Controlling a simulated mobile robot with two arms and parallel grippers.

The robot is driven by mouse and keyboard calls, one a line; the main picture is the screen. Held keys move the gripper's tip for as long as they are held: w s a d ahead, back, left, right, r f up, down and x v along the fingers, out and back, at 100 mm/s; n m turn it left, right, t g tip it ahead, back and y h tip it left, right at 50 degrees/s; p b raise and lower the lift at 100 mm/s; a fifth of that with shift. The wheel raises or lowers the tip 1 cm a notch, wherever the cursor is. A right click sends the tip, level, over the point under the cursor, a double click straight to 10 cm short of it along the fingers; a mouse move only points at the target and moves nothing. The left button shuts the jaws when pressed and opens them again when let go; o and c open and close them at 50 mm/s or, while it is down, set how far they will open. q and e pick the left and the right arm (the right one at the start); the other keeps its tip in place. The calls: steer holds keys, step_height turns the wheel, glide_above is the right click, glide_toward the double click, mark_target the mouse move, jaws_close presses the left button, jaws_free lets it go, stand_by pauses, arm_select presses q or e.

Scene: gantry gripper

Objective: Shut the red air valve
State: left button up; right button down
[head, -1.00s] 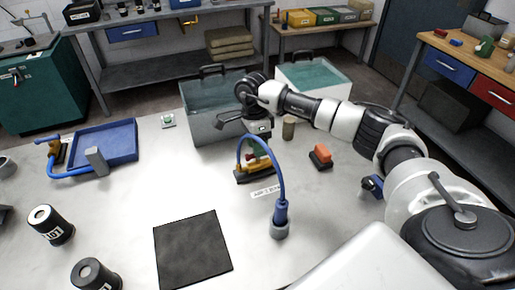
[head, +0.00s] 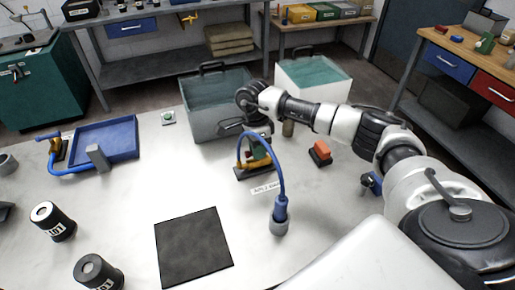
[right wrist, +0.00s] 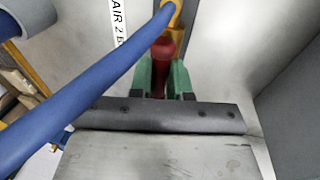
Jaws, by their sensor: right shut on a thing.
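The red air valve shows in the right wrist view as a red handle (right wrist: 162,58), with a yellow part (right wrist: 172,20) at its far end. In the head view my gripper mostly hides the handle; the valve's yellow body (head: 262,163) shows on a dark base. My left gripper cannot be made out.
A blue hose (head: 277,172) arches close to the gripper, down to a blue connector (head: 281,208). A clear tank (head: 205,125) stands behind. A red-orange block on a black base (head: 321,152) sits to the right. A dark, unidentified shape (head: 5,212) shows at the left edge.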

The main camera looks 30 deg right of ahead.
steer(key=m+b, duration=0.1)
steer(key=m, duration=0.2)
steer(key=shift+d+m+y, duration=0.1)
steer(key=shift+m+y, duration=0.2)
steer(key=shift+m, duration=0.1)
steer(key=m+t+b, duration=0.1)
steer(key=m, duration=0.3)
steer(key=shift+m+y, duration=0.3)
steer(key=m+b, duration=0.1)
steer(key=m, duration=0.3)
steer(key=shift+d+t, duration=0.1)
steer(key=shift+t, duration=0.3)
steer(key=shift+r+m+t, duration=0.1)
steer(key=shift+m+t, duration=0.4)
steer(key=shift+m, duration=2.2)
steer(key=c, duration=1.1)
jaws_free()
